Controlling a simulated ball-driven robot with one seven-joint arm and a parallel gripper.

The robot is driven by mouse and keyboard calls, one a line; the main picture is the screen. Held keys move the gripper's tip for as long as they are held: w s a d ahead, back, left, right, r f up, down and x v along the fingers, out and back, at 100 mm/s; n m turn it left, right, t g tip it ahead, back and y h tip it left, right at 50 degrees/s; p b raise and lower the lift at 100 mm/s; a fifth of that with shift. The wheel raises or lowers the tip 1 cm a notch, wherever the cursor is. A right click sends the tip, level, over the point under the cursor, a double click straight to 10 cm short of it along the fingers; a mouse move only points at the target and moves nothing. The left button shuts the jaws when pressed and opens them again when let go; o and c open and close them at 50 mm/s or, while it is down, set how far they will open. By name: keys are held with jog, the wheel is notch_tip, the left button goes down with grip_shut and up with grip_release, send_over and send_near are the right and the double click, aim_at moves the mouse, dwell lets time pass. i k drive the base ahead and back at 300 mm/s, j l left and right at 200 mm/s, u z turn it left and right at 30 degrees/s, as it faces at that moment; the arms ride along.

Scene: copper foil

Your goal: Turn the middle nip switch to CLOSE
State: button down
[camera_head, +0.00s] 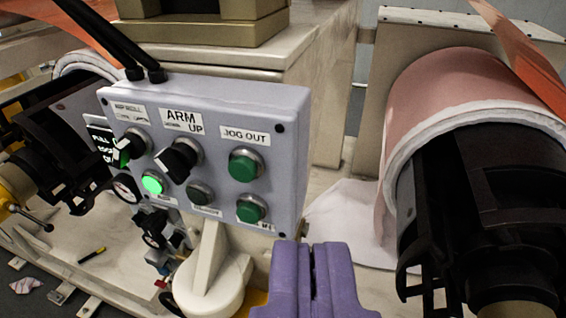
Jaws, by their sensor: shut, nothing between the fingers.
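A grey control box (225,150) hangs left of centre, facing me at an angle. The left switch's small label (128,108) is too blurred to read surely, and I see no legible CLOSE mark, so I cannot tell which is the middle nip switch. My gripper (314,252), with purple fingers, is shut and empty at the bottom centre, below and right of the box, apart from both switches.
Green buttons (245,165) sit on the box's right side under "JOG OUT". A lit green lamp (152,185) is below the left switch. A large pinkish roll (440,95) with black machinery stands at right. Black cables (110,35) enter the box top. A white post (210,270) stands below.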

aim_at(129, 146)
jog(key=j+u, duration=0.25)
jog(key=u, duration=0.15)
jog(key=j+u, duration=0.2)
jog(key=u, duration=0.15)
jog(key=j+u, duration=0.25)
jog(key=u, duration=0.15)
